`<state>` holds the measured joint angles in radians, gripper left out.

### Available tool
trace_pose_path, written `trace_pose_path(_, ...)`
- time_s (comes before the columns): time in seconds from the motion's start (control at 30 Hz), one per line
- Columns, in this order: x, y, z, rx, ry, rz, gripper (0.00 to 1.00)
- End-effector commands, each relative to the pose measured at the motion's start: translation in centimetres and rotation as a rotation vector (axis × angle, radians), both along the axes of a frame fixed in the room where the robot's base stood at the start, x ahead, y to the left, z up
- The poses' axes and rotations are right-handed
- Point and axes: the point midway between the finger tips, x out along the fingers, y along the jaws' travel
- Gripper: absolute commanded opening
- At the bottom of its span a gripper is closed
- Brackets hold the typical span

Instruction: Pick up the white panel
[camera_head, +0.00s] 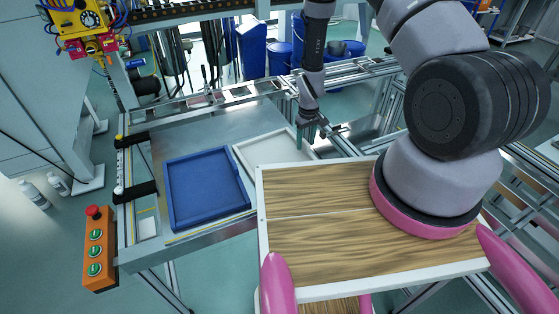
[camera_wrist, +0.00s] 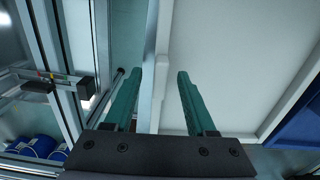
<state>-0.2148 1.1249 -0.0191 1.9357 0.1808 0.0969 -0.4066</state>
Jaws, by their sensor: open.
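The white panel (camera_head: 257,152) is a shallow tray-like piece with a raised rim, lying on the metal fixture beside a blue panel. Its far right corner is partly hidden by my gripper (camera_head: 305,139). In the wrist view, my gripper (camera_wrist: 157,75) is open, with one teal finger on each side of the white panel's rim. The right finger is over the inner side of the white panel (camera_wrist: 235,60), the left finger outside it. I cannot tell whether either finger touches the rim.
The blue panel (camera_head: 205,188) lies just left of the white one and also shows in the wrist view (camera_wrist: 302,118). An orange button box (camera_head: 96,247) stands at the fixture's left front. My wood-topped base fills the front. Metal rails (camera_head: 352,72) run behind.

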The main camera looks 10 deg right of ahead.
Motion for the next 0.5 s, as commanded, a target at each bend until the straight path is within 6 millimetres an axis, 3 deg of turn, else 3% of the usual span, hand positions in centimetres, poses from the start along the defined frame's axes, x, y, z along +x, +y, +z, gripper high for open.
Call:
trace_pose_path(0.13, 0.04, 0.01, -1.52, 0.0, -0.001, 0.001, 0.56)
trace_pose_path(0.37, 0.05, 0.02, -1.68, 0.0, -0.001, 0.001, 0.56)
trace_pose_path(0.47, 0.05, 0.02, -1.67, 0.0, -0.001, 0.001, 0.26)
trace_pose_path(0.5, 0.05, 0.03, -1.66, 0.0, -0.001, 0.001, 0.1)
